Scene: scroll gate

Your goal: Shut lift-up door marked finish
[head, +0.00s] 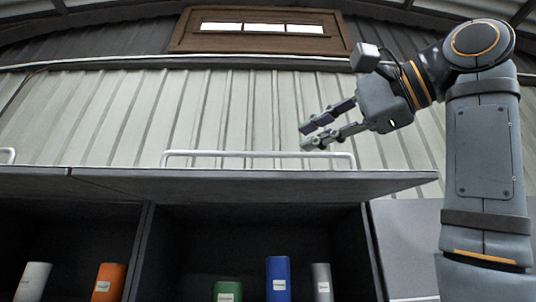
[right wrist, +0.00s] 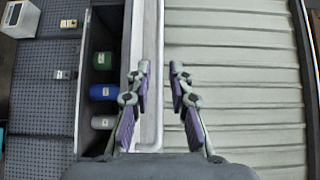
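The lift-up door (head: 255,181) is raised, its panel standing out roughly level above an open compartment. No finish marking is readable. A white bar handle (head: 258,153) runs along the panel, and it also shows in the right wrist view (right wrist: 151,120). My right gripper (head: 302,137) is open and empty, close to the right part of the handle. In the right wrist view its fingers (right wrist: 160,72) are spread on either side of the handle's line. I cannot tell whether they touch it. My left gripper is out of view.
Below the panel, the compartment holds a green can (head: 228,291), a blue can (head: 278,279) and a grey can (head: 321,282). Another raised panel (head: 30,183) is at the left, above white (head: 33,282) and orange (head: 108,282) cans. A corrugated wall (head: 250,110) stands behind.

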